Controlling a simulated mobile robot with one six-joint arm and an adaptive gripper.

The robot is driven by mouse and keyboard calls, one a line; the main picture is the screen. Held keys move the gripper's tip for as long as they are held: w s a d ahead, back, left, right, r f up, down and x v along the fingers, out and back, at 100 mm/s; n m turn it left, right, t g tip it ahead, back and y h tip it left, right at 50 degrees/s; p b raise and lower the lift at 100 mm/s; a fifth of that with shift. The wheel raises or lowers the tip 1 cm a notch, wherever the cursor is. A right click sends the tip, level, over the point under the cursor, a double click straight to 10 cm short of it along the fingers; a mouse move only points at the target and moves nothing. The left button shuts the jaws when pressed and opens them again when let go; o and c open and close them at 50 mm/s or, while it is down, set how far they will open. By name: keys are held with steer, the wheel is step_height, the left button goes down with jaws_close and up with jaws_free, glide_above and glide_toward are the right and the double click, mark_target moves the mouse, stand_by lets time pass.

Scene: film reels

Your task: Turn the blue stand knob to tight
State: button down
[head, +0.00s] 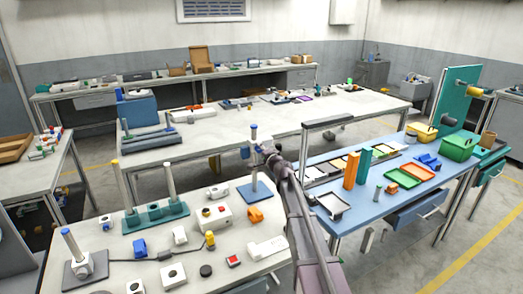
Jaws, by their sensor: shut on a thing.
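The blue stand has a flat blue base (246,192) near the far right corner of the front bench. Its upright metal post (254,178) has a blue cap (254,127) on top. A small pale clamp part (245,153) shows at the left of the post, below the cap. My gripper (262,148) reaches in from the lower right and is shut at the right side of this part. The knob is hidden by my gripper, so its mark or turn angle cannot be seen.
A teal stand (155,218) with two tall posts and a grey stand (85,270) with a blue-capped post stand at left. A red-buttoned box (213,219) and an orange block (255,214) sit near the blue base. A blue bench (345,240) with trays is at right.

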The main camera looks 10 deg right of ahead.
steer(key=shift+w+m, duration=0.15)
steer(key=shift+m, duration=0.75)
steer(key=shift+c, duration=1.3)
jaws_free()
steer(key=shift+s, duration=0.25)
steer(key=v, duration=1.1)
steer(key=shift+s+d, duration=0.2)
steer(key=shift+s, duration=0.1)
steer(key=shift+a, duration=0.1)
